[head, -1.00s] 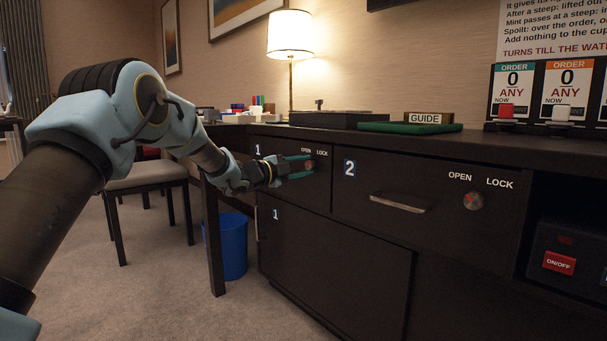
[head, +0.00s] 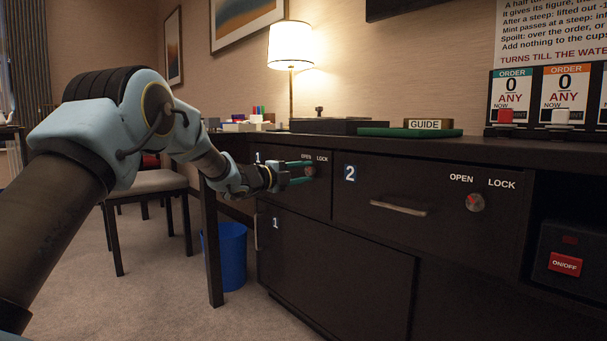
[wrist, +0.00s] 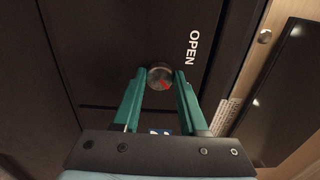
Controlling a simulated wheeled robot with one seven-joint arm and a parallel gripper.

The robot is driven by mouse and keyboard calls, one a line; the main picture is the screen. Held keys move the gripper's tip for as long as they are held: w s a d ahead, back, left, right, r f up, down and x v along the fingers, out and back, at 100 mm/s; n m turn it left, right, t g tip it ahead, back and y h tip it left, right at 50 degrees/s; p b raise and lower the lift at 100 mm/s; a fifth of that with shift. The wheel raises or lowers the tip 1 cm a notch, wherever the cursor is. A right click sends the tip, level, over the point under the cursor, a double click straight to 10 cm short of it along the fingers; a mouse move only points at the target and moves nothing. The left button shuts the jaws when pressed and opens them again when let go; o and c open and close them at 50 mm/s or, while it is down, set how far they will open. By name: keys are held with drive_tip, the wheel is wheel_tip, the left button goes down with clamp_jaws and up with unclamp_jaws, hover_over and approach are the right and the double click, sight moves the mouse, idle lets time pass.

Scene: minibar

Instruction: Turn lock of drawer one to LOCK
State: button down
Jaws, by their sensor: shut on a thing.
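Drawer one (head: 322,200), dark with a "1" label, is at the left of the cabinet front. Its round metal lock knob (head: 310,171) sits below the small OPEN and LOCK words. My gripper (head: 308,173) reaches it from the left, its green fingers on both sides of the knob. In the wrist view the knob (wrist: 160,75) is between the fingertips (wrist: 159,74). Its red mark slants to the lower right, away from the OPEN word (wrist: 194,47) at the upper right. LOCK is hidden in the wrist view.
Drawer two (head: 440,225) has a bar handle (head: 398,208) and its own lock knob (head: 475,202). A dark box (head: 330,126), a green mat (head: 408,132) and a GUIDE sign (head: 429,124) are on the countertop. A blue bin (head: 232,255) and a chair (head: 150,182) stand at left.

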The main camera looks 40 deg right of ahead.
drive_tip(key=shift+c, duration=2.2)
unclamp_jaws()
drive_tip(key=shift+a, duration=0.1)
drive_tip(key=a+p, duration=0.3)
drive_tip(key=a, duration=0.7)
drive_tip(key=shift+w+a, duration=0.3)
